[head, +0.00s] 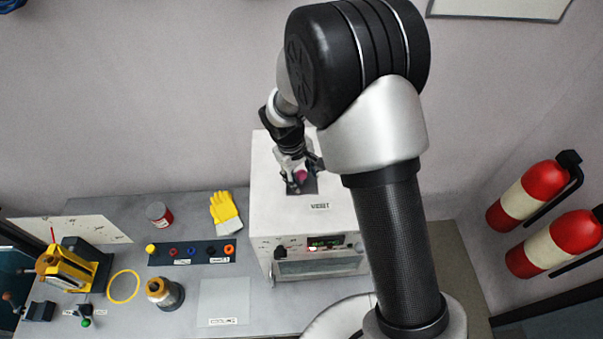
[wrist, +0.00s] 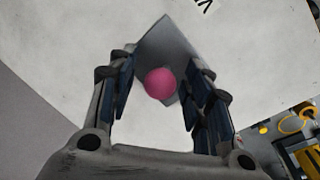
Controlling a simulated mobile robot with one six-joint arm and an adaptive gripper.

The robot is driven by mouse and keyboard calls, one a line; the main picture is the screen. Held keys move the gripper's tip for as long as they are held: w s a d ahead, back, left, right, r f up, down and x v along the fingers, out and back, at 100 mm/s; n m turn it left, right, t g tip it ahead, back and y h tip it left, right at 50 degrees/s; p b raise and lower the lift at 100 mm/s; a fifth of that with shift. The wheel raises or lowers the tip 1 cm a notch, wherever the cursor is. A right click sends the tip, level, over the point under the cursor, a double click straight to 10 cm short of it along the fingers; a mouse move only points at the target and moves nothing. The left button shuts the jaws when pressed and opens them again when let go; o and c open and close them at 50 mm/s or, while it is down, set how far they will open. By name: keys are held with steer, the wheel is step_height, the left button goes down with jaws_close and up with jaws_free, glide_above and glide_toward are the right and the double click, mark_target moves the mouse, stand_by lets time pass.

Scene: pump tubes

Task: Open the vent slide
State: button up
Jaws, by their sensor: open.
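The vent slide sits on top of the white oven-like box, where a grey plate (wrist: 172,50) carries a round pink knob (wrist: 160,83). In the head view the pink knob (head: 301,175) shows beside a dark patch, next to the VENT label (head: 320,206). My gripper (wrist: 160,88) is open, with one finger on each side of the knob in the wrist view. I cannot tell whether either finger touches it. In the head view my gripper (head: 296,180) is over the box top and partly covers the slide.
The box front has a display (head: 326,242) and a dark knob (head: 280,252). Left on the bench are yellow gloves (head: 226,212), a strip of coloured plugs (head: 191,252), a jar (head: 165,292) and a yellow device (head: 70,268). Red extinguishers (head: 527,195) stand at right.

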steer(key=shift+c, duration=0.2)
jaws_close()
stand_by(0.3)
